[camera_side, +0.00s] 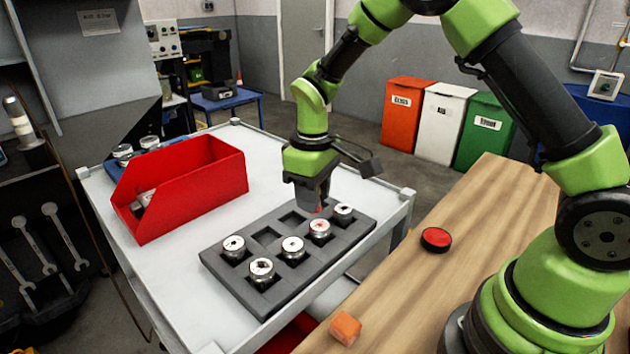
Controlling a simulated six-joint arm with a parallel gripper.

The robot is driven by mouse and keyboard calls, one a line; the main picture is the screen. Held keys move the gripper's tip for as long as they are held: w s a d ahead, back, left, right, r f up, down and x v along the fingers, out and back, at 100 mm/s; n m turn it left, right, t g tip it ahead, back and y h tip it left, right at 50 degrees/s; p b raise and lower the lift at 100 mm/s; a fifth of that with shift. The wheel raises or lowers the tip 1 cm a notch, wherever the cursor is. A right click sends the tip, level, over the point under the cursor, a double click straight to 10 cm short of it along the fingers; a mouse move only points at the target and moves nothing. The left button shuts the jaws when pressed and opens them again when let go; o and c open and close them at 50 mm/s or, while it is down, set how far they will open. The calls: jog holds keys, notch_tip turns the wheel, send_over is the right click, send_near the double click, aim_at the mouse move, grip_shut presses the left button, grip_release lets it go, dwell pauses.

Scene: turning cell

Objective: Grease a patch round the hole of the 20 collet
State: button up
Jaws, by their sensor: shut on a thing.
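A dark grey tray (225,272) with square pockets lies on the white cart top. Silvery collets stand in it: one at the left (234,247), one at the front (262,270), one in the middle (293,248), one right of the middle (320,231) and one at the far right (343,213). Their size marks are too small to read. Reddish colour shows on top of the collet right of the middle. My gripper (311,202) points down just above and behind that collet. It is shut on a small tool with a reddish lower end, mostly hidden by the gripper.
Two pockets at the tray's back are empty. A red open bin (190,195) with metal parts stands left of the tray on the cart (145,270). A wooden bench (470,225) at the right carries a red button (436,239) and an orange block (345,328).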

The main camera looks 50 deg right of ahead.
aim_at(313, 233)
notch_tip(313, 233, down, 4)
jog(key=shift+f, duration=0.2)
jog(key=shift+d+f, duration=0.25)
jog(key=shift+d, duration=0.45)
jog(key=shift+c, duration=0.2)
jog(key=shift+d, duration=1.25)
jog(key=a, duration=0.4)
jog(key=shift+r, duration=4.15)
